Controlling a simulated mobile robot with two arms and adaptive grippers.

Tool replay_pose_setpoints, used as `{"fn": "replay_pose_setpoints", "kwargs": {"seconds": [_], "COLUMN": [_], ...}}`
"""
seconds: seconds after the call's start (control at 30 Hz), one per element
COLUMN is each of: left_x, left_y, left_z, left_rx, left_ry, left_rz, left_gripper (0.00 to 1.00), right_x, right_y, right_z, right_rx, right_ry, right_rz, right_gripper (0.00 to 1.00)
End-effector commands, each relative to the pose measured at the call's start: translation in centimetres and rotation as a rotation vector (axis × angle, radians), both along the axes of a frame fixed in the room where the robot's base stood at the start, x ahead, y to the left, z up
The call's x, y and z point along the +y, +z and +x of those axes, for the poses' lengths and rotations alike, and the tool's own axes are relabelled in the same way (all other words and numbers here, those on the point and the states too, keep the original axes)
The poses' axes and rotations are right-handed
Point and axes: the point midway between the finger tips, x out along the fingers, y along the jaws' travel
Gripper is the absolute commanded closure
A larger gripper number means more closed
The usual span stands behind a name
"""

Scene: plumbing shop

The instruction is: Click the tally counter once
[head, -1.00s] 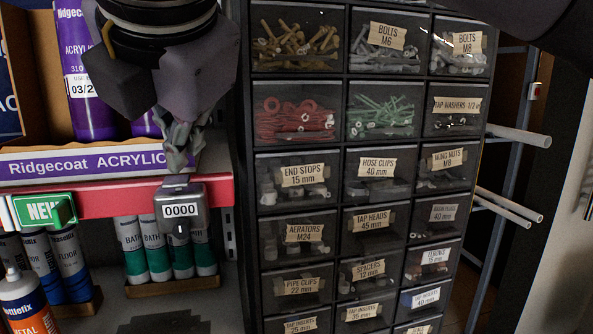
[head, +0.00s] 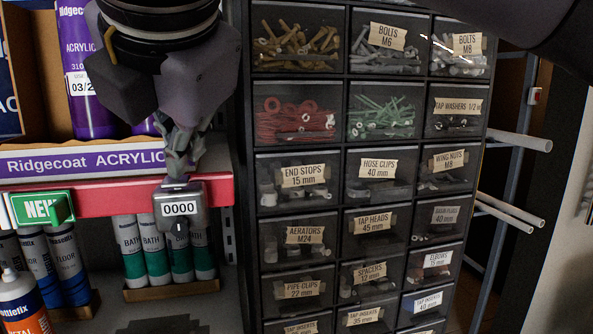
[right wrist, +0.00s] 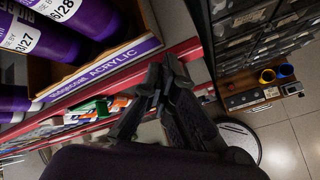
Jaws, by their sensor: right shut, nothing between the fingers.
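The tally counter (head: 181,209) is a small grey box with a white display reading 0000, fixed at the front of the red shelf edge. My right gripper (head: 178,178) is shut and empty, pointing down, with its fingertips right at the counter's top in the head view; whether they touch it I cannot tell. In the right wrist view the shut fingers (right wrist: 159,75) reach over the red shelf edge, and the counter is not clearly visible there. My left gripper is not in view.
Purple tubes (head: 88,70) stand in a box on the shelf behind the Ridgecoat Acrylic label (head: 80,162). A green NEW tag (head: 42,208) sits left of the counter. White-and-green tubes (head: 153,250) stand below. A dark drawer cabinet (head: 345,140) stands close on the right.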

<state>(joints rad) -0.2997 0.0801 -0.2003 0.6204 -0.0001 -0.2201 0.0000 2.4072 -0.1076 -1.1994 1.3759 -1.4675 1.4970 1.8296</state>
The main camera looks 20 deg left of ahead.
Motion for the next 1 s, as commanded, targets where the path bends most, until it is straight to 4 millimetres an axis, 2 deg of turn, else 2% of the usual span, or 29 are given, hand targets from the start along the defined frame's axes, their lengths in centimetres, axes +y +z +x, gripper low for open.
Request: {"fn": "replay_pose_setpoints", "kwargs": {"seconds": [0.27,0.67,1.0], "left_x": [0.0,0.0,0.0], "left_y": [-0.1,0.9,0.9], "left_z": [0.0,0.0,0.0], "left_rx": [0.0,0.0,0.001], "left_ry": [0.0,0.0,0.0], "left_rz": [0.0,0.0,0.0], "left_gripper": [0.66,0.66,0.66], "right_x": [0.0,0.0,0.0], "right_y": [-0.1,1.8,1.9], "right_z": [0.0,0.0,0.0], "right_rx": [0.001,0.0,0.0], "right_ry": [0.001,0.0,0.0], "right_rz": [-0.001,-0.001,-0.001], "right_gripper": [1.0,1.0,1.0]}}
